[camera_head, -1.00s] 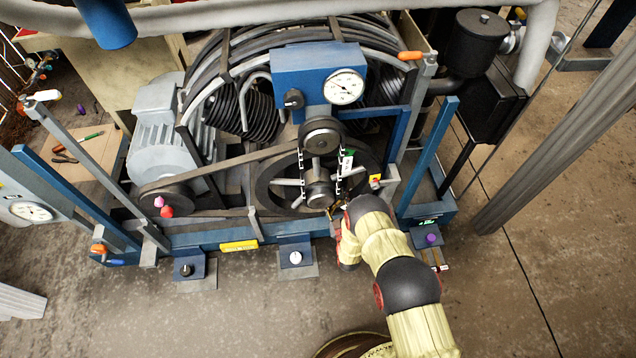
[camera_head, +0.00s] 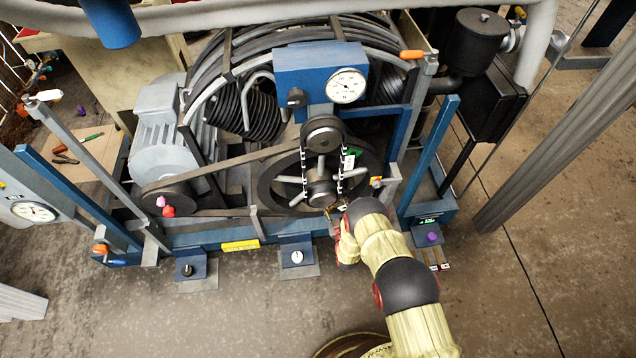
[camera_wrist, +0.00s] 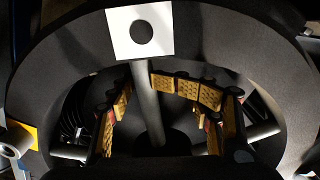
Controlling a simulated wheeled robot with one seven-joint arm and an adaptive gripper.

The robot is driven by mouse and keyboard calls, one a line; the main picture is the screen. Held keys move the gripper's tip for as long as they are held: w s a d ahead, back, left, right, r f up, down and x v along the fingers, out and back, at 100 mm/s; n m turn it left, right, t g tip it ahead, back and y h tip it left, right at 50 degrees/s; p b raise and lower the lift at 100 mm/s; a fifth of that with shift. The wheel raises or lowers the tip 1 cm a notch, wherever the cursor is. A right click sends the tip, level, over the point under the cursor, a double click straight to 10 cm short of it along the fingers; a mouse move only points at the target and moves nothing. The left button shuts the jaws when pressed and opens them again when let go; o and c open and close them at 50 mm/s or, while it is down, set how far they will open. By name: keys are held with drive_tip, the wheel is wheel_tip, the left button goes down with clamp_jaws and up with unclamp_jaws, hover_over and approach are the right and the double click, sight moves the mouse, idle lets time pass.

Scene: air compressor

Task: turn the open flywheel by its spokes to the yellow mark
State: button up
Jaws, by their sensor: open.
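The open flywheel (camera_head: 264,190) is a dark wheel with light grey spokes (camera_head: 290,180), low in the middle of the compressor. In the wrist view its rim (camera_wrist: 230,45) arches over the picture and carries a white square with a black dot (camera_wrist: 140,32). A yellow patch (camera_wrist: 22,136) lies at the rim's left edge there; I cannot tell whether it is the yellow mark. My gripper (camera_wrist: 165,112) is open, its tan-padded fingers reaching inside the rim on both sides of one spoke (camera_wrist: 147,95). Contact with it is unclear. In the head view my gripper (camera_head: 335,212) is at the wheel's lower right.
A belt (camera_head: 235,160) runs left to a smaller pulley (camera_head: 168,195). Chains (camera_head: 304,175) hang in front of the wheel. A blue base beam (camera_head: 200,238) crosses below, and a blue post (camera_head: 435,160) stands right. Floor (camera_head: 540,260) is clear at the right.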

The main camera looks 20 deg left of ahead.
idle(0.3)
drive_tip(key=p+v, duration=0.2)
drive_tip(key=v, duration=0.6)
idle(0.3)
drive_tip(key=v, duration=1.2)
drive_tip(key=shift+s, duration=0.1)
